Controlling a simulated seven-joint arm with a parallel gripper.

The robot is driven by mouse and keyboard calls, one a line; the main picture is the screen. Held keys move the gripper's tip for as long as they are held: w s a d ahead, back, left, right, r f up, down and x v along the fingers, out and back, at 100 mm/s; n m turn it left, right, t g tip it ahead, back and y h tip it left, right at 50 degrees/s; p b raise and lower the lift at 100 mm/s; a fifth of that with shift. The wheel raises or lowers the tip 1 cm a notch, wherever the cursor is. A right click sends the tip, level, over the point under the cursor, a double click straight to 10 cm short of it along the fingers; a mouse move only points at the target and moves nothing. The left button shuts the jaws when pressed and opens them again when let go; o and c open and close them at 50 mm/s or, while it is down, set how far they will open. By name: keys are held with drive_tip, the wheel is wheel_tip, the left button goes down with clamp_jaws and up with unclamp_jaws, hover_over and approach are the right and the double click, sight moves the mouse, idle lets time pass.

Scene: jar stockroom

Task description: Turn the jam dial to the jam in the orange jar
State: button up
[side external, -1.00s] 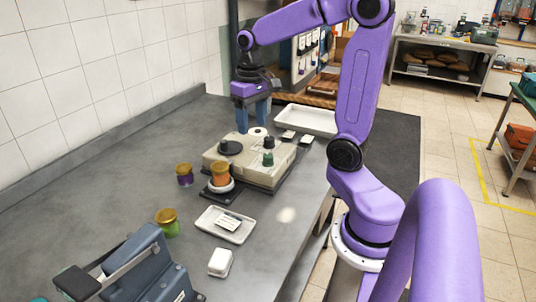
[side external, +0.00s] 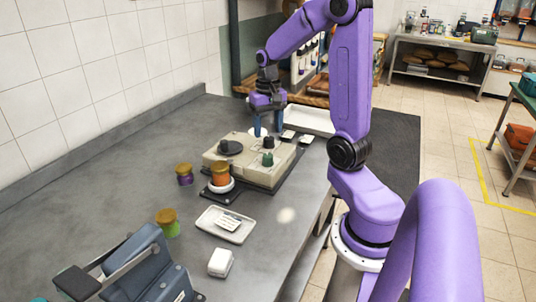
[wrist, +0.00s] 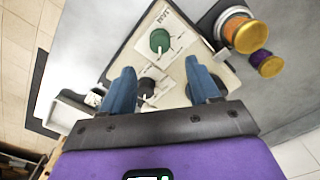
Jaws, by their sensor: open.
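The beige machine (side external: 240,172) stands on the grey counter. Its green dial (side external: 267,159) is beside the printed word JAM in the wrist view (wrist: 159,40). A smaller black knob (wrist: 146,86) and a larger dark round part (side external: 230,147) are also on its top. The green dial's exact setting is too small to read. The orange jar (side external: 220,174), gold-lidded, stands on a white round base at the machine's near side. My gripper (side external: 267,130) is open and empty above the machine's far part. In the wrist view the black knob shows between my fingers (wrist: 158,72); the green dial lies beyond them.
A purple jar (side external: 184,175) stands left of the orange jar; a green jar (side external: 168,224) is nearer. A white tray (side external: 225,225) with a card, a white block (side external: 220,262) and a blue-grey device (side external: 150,270) are in front. Another tray (side external: 310,119) lies behind. The left counter is clear.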

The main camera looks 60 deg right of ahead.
sight(268, 155)
wheel_tip(268, 155, down, 10)
drive_tip(key=shift+r, duration=0.15)
idle(0.4)
drive_tip(key=c, duration=1)
drive_tip(key=shift+c, duration=0.2)
drive_tip(key=shift+n, duration=0.4)
drive_tip(key=n, duration=0.4)
drive_tip(key=shift+n, duration=2.5)
